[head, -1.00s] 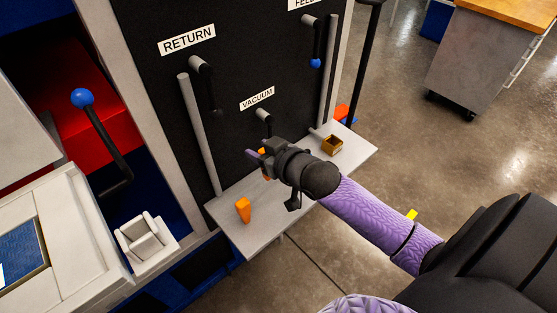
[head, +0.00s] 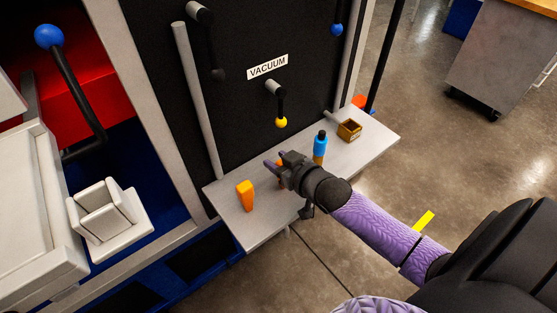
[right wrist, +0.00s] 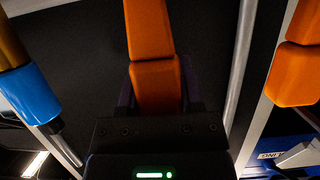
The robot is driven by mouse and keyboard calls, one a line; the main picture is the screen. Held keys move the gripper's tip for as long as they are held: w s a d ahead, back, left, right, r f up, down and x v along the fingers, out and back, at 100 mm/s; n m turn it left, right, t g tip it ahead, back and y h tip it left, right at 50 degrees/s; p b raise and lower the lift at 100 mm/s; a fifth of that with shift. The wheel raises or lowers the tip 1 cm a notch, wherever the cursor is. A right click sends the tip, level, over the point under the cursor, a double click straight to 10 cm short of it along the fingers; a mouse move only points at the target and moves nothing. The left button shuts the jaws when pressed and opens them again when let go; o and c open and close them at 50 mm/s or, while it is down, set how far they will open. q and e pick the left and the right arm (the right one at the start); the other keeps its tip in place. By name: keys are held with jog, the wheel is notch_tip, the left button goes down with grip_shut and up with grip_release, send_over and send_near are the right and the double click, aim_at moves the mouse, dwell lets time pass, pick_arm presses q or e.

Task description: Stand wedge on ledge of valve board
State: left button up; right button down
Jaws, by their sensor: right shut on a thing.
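My right gripper (head: 279,166) is shut on an orange wedge (right wrist: 153,80) over the middle of the ledge (head: 237,229) of the valve board (head: 240,105). In the head view the gripper hides most of this wedge. In the right wrist view it sits between the fingers, pointing away from the palm. I cannot tell whether it touches the ledge. A second orange wedge-shaped block (head: 245,196) stands upright on the ledge to the left; it also shows at the right edge of the wrist view (right wrist: 293,75). My left gripper is not in view.
A blue bottle (head: 320,144) with a dark top and orange lower part stands on the ledge right of the gripper. An open brown box (head: 349,130) is farther right. The VACUUM lever (head: 281,122) with a yellow knob hangs above the ledge. A grey vertical rail (head: 197,100) stands at left.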

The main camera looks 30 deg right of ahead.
jog(key=c, duration=0.6)
grip_release()
jog(key=shift+o, duration=1.4)
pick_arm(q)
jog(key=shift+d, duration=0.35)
pick_arm(e)
jog(key=shift+o, duration=0.4)
